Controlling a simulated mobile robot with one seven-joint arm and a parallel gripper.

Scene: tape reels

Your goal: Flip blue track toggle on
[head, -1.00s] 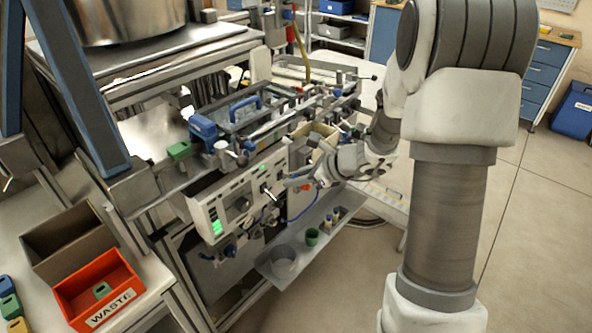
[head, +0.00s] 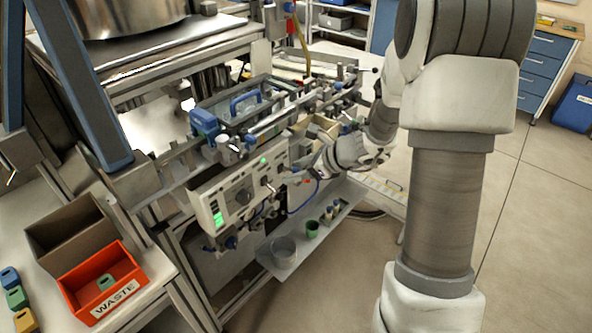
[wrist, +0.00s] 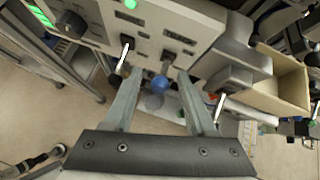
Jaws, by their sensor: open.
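The grey-white control panel (head: 240,194) on the front of the machine carries toggle levers and a lit green display. In the wrist view, a toggle with a blue ball tip (wrist: 159,84) points out from the panel between my fingers. My gripper (wrist: 160,74) is open, with one finger on each side of this toggle. I cannot tell whether a finger touches it. A second lever with a black tip (wrist: 122,58) is just left of the left finger. In the head view, my gripper (head: 293,175) is at the panel's right end, its fingertips small and partly unclear.
An open tan box (wrist: 284,84) lies right of the panel. A blue-handled cover (head: 245,103) sits above. An orange WASTE bin (head: 103,280) stands at the left.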

